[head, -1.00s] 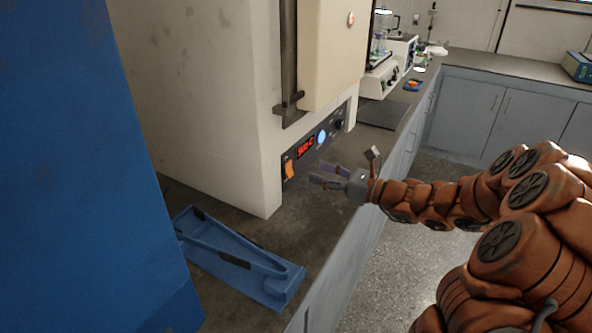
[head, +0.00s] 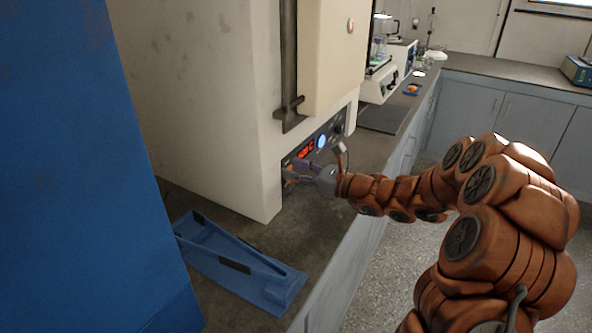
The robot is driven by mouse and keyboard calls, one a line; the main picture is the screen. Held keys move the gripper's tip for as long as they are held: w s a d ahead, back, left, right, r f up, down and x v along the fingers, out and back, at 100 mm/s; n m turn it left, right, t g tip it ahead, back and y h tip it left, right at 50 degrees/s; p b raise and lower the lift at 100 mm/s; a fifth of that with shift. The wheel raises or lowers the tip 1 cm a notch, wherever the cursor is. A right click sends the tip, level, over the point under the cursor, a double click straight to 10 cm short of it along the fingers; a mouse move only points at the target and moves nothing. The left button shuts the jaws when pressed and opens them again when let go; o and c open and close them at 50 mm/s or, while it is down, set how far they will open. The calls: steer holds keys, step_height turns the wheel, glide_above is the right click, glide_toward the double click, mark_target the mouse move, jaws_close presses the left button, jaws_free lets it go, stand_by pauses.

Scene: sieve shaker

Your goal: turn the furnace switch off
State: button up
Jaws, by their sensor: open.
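The cream furnace (head: 210,100) stands on the counter with a dark control panel (head: 335,128) low on its front. The panel has a lit red display (head: 306,149), a blue round button (head: 321,142) and a dark knob. The orange furnace switch (head: 288,172) at the panel's left end is mostly hidden behind my gripper. My gripper (head: 292,175) is open and empty, its fingertips at the switch. I cannot tell whether they touch it or which way the switch is tipped.
A blue tray-like holder (head: 240,264) lies on the counter below the furnace. A large blue cabinet (head: 85,180) fills the left. Lab devices (head: 382,80) stand further along the counter. Open floor lies right of the counter.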

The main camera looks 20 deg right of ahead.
jaws_close()
steer(key=shift+f+b, duration=0.2)
steer(key=shift+b, duration=0.2)
steer(key=shift+s+f+t+y+b, duration=0.1)
steer(key=shift+f+t+y+b, duration=0.05)
steer(key=shift+t+y+b, duration=0.35)
steer(key=shift+d, duration=0.1)
stand_by(0.3)
jaws_free()
steer(key=shift+s+d, duration=0.1)
steer(key=shift+d, duration=0.05)
